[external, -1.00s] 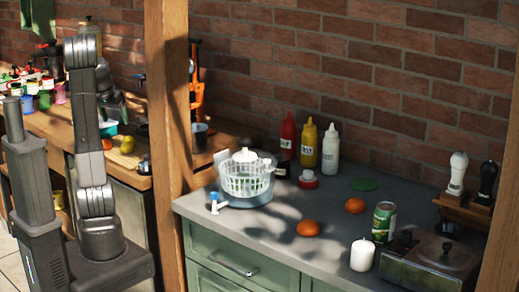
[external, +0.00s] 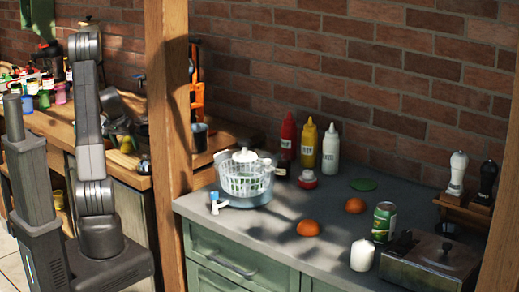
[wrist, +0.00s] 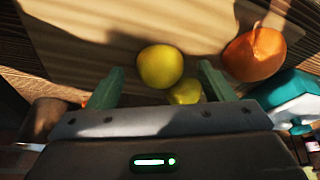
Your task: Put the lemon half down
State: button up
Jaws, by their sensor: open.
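My gripper (wrist: 160,82) is open in the wrist view, its two greenish fingers spread apart over a light wooden board (wrist: 95,30). A round yellow lemon piece (wrist: 160,66) lies ahead, between the lines of the fingers. A second, smaller yellow piece (wrist: 185,92) shows between the fingers, closer to the gripper body and partly hidden by it. I cannot tell for sure which one is the lemon half. Neither is clamped. In the external view my gripper (external: 122,138) is low over the left wooden counter, partly covering a yellow piece (external: 127,146).
An orange fruit (wrist: 255,52) sits just right of the right finger. A teal and white object (wrist: 295,98) lies at the right edge. Several jars and cups (external: 45,85) stand at the back of the left counter. A wooden post (external: 168,110) stands right of my arm.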

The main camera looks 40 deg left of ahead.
jog(key=shift+w+f, duration=0.15)
jog(key=shift+f, duration=0.15)
jog(key=c, duration=1.1)
jog(key=shift+c, duration=0.2)
jog(key=shift+r, duration=0.1)
